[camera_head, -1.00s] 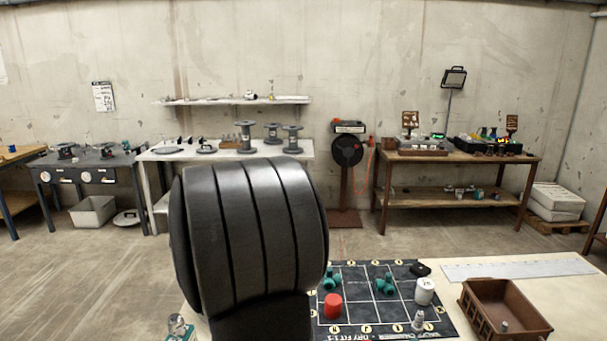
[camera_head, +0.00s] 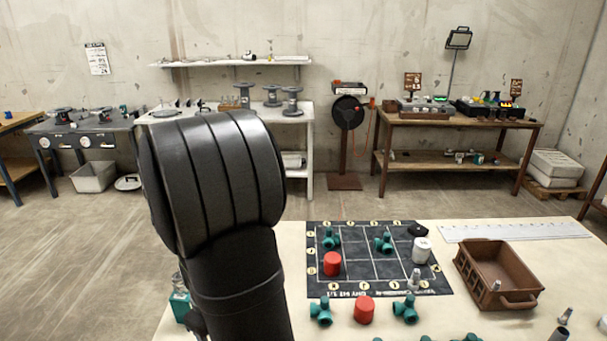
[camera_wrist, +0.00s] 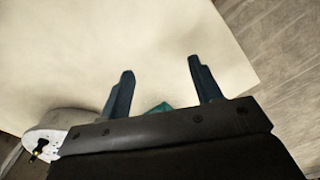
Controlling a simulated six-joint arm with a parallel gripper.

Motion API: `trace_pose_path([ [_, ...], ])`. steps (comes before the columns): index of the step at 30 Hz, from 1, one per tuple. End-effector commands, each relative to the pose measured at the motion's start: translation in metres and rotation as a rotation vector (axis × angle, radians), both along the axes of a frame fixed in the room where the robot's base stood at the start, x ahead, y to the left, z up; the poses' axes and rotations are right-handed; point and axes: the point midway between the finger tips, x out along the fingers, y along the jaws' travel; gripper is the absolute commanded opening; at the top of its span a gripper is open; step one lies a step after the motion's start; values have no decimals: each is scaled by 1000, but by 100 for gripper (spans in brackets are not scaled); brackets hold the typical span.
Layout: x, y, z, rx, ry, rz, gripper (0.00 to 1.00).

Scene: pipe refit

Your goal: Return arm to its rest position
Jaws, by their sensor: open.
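My gripper (camera_wrist: 160,92) shows in the wrist view with its two dark fingers spread apart over the cream tabletop (camera_wrist: 100,40). Nothing is between the fingertips. A bit of a teal piece (camera_wrist: 160,107) shows just behind the gripper's front edge, mostly hidden. In the head view my dark arm rises at the left of the table and hides part of it; the gripper itself is not seen there.
A black gridded mat (camera_head: 350,288) holds teal fittings (camera_head: 383,242), a red cylinder (camera_head: 332,264) and a white one (camera_head: 422,250). Teal fittings and a red cylinder (camera_head: 364,310) lie in front. A brown crate (camera_head: 490,262) stands right, below a ruler (camera_head: 515,231).

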Motion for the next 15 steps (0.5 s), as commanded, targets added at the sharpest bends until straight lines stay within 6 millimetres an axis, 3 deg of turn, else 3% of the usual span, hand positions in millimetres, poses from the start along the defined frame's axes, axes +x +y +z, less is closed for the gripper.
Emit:
trace_pose_path([
  [6, -1, 19, -12, 0, 0, 2, 58],
  [15, -1, 23, -14, 0, 0, -1, 58],
])
